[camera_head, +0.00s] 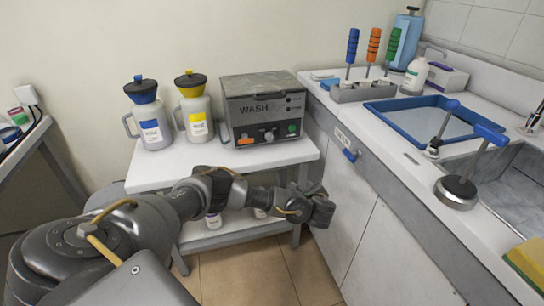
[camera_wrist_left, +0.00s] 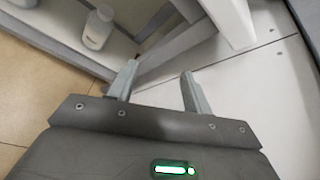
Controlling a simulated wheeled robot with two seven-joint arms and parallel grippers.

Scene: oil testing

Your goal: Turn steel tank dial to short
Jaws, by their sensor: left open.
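The steel tank (camera_head: 264,100), a grey box marked WASH, stands on the white table at the wall. Its front panel carries a round silver dial (camera_head: 268,136) between an orange switch (camera_head: 245,141) and a green button (camera_head: 292,128). The dial's setting is too small to read. My left gripper (camera_head: 312,190) is below and to the right of the tank, beside the cabinet, apart from the dial. In the left wrist view, its two fingers (camera_wrist_left: 157,80) are spread with nothing between them. My right gripper is not in view.
Two jugs with blue (camera_head: 148,112) and yellow (camera_head: 194,107) lids stand left of the tank on the white table (camera_head: 150,176). A counter (camera_head: 400,150) with a blue tray (camera_head: 425,98) and sink is at right. A white bottle (camera_wrist_left: 98,28) stands on the lower shelf.

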